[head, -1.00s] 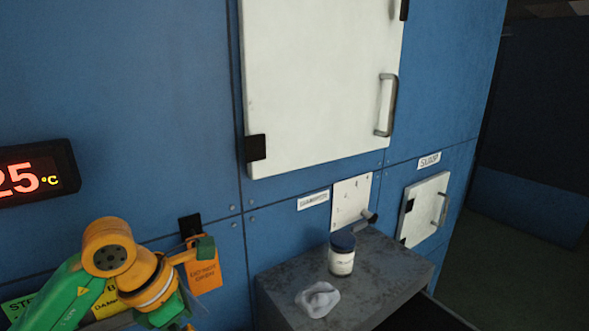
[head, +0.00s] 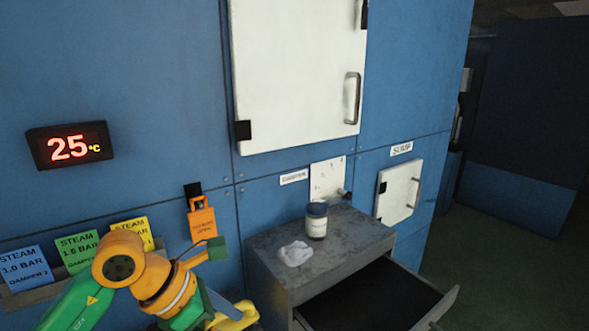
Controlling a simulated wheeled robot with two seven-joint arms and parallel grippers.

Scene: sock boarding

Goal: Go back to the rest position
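My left arm, green and orange, comes in at the lower left and bends in front of the wall.
A grey cabinet (head: 345,238) has an open drawer (head: 385,300) extending forward. On its top are a dark-lidded jar (head: 317,222) and a crumpled whitish cloth-like piece (head: 295,253). Steam cards (head: 77,250) stand in a wall rack. A small white hatch (head: 399,191) is shut.

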